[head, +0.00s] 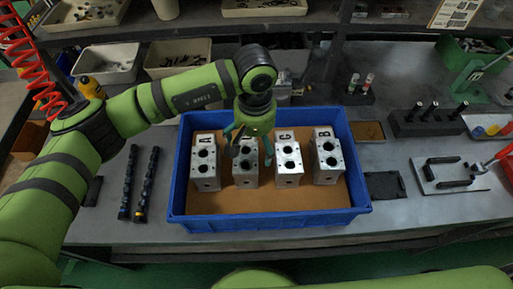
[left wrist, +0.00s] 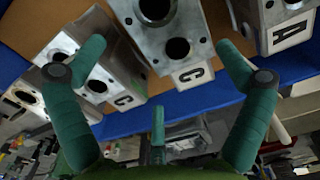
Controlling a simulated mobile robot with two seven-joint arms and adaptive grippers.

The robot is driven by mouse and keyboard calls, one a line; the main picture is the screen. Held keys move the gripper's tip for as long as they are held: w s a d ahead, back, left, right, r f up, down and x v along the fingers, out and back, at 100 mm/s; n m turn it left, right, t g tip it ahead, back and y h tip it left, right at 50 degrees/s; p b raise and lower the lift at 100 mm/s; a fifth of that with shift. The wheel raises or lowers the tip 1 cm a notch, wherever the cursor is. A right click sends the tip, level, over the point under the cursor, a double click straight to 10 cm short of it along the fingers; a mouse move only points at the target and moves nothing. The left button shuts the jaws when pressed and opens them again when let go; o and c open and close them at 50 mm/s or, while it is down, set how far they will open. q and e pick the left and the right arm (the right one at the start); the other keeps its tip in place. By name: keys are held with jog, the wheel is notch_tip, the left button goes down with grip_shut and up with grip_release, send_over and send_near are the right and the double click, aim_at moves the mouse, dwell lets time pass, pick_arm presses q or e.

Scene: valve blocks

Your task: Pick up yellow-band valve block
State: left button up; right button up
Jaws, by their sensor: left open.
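Several silver valve blocks stand in a row in a blue tray: the A block (head: 206,162), a block behind my gripper (head: 245,172), the C block (head: 288,163) and the B block (head: 326,158). I cannot make out a yellow band on any block. My left gripper (head: 250,152) is open above the second block from the left and partly hides it. In the left wrist view the open fingers (left wrist: 160,62) spread around a block with a C label (left wrist: 160,35), with another C block (left wrist: 85,75) to the left and the A block (left wrist: 275,20) to the right.
The blue tray (head: 268,224) has raised walls and a brown floor, bare in front of the blocks. Two dark shafts (head: 146,184) lie left of it. A black holder with pegs (head: 428,124) and a metal plate with handles (head: 448,176) lie to the right.

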aim_at(251, 150)
pick_arm(q)
jog(key=shift+s+a+f+p, duration=0.55)
jog(key=shift+s+a+p, duration=0.1)
jog(key=shift+a+p, duration=0.15)
jog(key=f, duration=0.1)
jog(key=f+p, duration=0.1)
jog(key=f, duration=0.1)
jog(key=shift+w+d+f, duration=0.2)
jog(key=shift+d+f, duration=0.1)
jog(key=shift+w+d+f, duration=0.1)
jog(key=shift+f, duration=0.1)
jog(key=shift+a, duration=0.2)
jog(key=c, duration=1.6)
jog(key=shift+d+r, duration=0.15)
jog(key=shift+r, duration=0.05)
jog(key=shift+c, duration=0.2)
pick_arm(e)
jog(key=r, duration=0.1)
jog(key=s+r, duration=0.1)
jog(key=a+r, duration=0.1)
jog(key=shift+s+r, duration=0.3)
jog(key=shift+r, duration=0.05)
